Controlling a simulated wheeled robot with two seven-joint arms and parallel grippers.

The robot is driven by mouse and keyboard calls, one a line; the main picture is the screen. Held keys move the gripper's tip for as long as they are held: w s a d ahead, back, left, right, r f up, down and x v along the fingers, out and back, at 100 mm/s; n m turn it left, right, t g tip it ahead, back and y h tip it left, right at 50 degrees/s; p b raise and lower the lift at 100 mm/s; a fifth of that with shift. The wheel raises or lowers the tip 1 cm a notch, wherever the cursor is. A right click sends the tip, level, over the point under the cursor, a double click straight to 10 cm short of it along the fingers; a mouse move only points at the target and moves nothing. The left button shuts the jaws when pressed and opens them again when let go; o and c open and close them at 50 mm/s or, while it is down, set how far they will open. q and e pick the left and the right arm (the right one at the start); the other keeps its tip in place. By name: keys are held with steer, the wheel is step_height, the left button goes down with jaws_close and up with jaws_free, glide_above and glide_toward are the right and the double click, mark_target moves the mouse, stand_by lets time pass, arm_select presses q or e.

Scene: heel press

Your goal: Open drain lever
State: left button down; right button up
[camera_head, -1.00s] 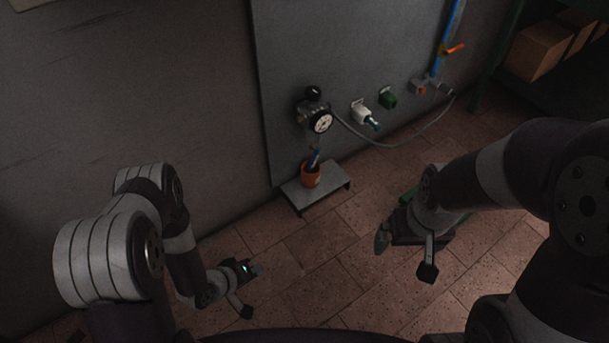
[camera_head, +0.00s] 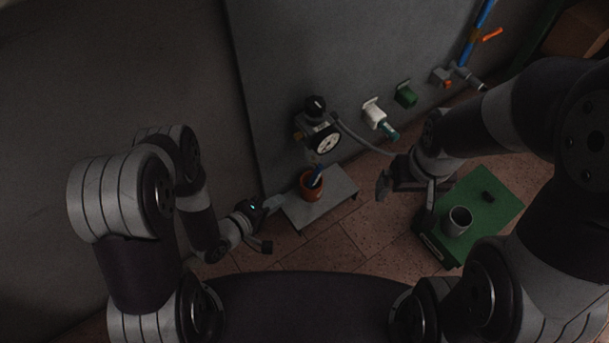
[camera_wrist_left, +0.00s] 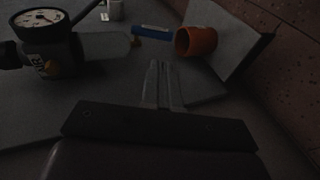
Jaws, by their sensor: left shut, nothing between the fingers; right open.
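The gauge unit (camera_head: 318,130) with a black knob and round dial is mounted on the grey wall panel. A blue lever (camera_head: 318,174) shows below it, by the orange cup (camera_head: 311,187); in the left wrist view the blue lever (camera_wrist_left: 152,32) joins a brass-coloured fitting under the clear bowl (camera_wrist_left: 105,46). The orange cup (camera_wrist_left: 196,42) is beside it there. My left gripper (camera_head: 277,202) is shut and empty, left of the cup and apart from the lever. Its closed fingers (camera_wrist_left: 162,84) point toward the lever. My right gripper (camera_head: 392,184) is open and empty, right of the cup.
The cup stands on a low grey stand (camera_head: 341,187). A white fitting (camera_head: 374,113), a green fitting (camera_head: 405,95) and a blue pipe with an orange handle (camera_head: 491,35) are on the panel. A green box (camera_head: 488,219) carrying a grey mug (camera_head: 457,221) is near my right arm.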

mark_target(311, 181)
arm_select(q)
steer(key=b+x, duration=0.2)
steer(key=x, duration=0.1)
steer(key=b+x, duration=0.2)
steer(key=x, duration=0.2)
steer(key=b+x, duration=0.1)
steer(key=x, duration=0.2)
steer(key=shift+w+d+f+b, duration=0.1)
steer(key=shift+f+b, duration=0.3)
steer(key=shift+w+d+b, duration=0.3)
steer(key=shift+w+d, duration=0.1)
steer(key=shift+w, duration=0.15)
steer(key=shift+w+d+f+t+h+b, duration=0.2)
steer(key=shift+f+b, duration=0.25)
steer(key=shift+b, duration=0.15)
steer(key=shift+w+d+f+t+h+b, duration=0.1)
steer(key=shift+d+f+t+b, duration=0.1)
steer(key=shift+f+b, duration=0.3)
steer(key=shift+w+d+r, duration=0.15)
steer(key=shift+r, duration=0.25)
steer(key=shift+w, duration=0.1)
